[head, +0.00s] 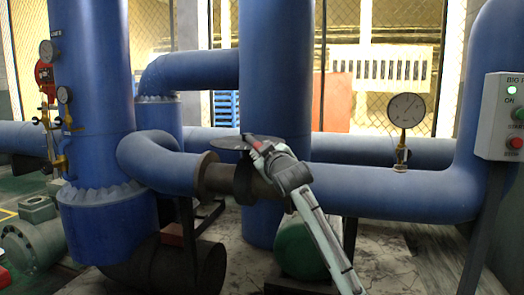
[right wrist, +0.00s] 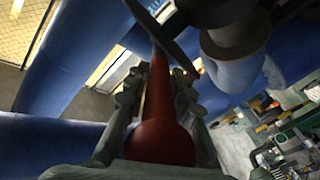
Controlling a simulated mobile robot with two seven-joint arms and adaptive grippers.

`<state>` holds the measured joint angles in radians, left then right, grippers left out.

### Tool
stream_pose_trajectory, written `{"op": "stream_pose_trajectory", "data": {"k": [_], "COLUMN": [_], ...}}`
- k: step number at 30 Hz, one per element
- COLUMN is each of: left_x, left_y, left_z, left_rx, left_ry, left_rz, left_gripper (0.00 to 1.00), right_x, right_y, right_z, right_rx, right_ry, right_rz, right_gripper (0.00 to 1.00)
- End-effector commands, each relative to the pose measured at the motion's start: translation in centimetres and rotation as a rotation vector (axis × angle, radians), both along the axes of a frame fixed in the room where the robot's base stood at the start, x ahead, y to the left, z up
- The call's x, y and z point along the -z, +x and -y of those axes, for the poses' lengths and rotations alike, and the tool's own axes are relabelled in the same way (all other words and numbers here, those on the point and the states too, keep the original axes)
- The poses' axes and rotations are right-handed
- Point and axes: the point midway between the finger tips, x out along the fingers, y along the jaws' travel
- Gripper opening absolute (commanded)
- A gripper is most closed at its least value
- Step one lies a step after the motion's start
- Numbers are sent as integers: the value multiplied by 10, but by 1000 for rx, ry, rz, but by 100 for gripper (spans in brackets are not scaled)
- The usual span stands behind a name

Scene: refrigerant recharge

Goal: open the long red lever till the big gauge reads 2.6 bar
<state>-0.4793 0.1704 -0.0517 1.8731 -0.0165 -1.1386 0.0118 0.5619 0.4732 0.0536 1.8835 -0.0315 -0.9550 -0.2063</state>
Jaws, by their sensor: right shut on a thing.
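The long red lever (right wrist: 160,125) runs between the two fingers of my right gripper (right wrist: 155,85) in the right wrist view, its thick rounded end nearest the camera. In the head view my right gripper (head: 257,146) is shut on it beside a dark valve body on the blue pipe; only a small red bit of the lever shows there. My left gripper is not in view.
A control box (head: 504,116) with a lit green lamp and a red button stands at the far right. Thick blue pipes (head: 274,90) surround the valve. A dark flat disc (head: 231,143) lies close to my right gripper. Smaller gauges and brass fittings are at the left.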

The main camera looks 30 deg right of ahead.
Motion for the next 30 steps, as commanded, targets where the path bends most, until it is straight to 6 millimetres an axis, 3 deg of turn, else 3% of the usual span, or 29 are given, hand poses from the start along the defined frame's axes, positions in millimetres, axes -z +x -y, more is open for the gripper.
{"op": "stream_pose_trajectory", "data": {"k": [3, 4, 8, 20, 30], "left_x": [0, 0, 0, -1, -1], "left_y": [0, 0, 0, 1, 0], "left_z": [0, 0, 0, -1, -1], "left_rx": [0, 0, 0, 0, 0], "left_ry": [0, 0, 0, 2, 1], "left_rz": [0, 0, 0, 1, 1], "left_gripper": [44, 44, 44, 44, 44], "right_x": [1, 1, 1, 0, 1], "right_y": [0, 0, 0, -7, -69], "right_z": [0, 0, 0, -2, -25], "right_rx": [-1, -1, -1, -1, -2], "right_ry": [2, 2, 1, 0, -1], "right_rz": [-2, -2, -3, -1, -1], "right_gripper": [0, 27, 43, 44, 44]}}
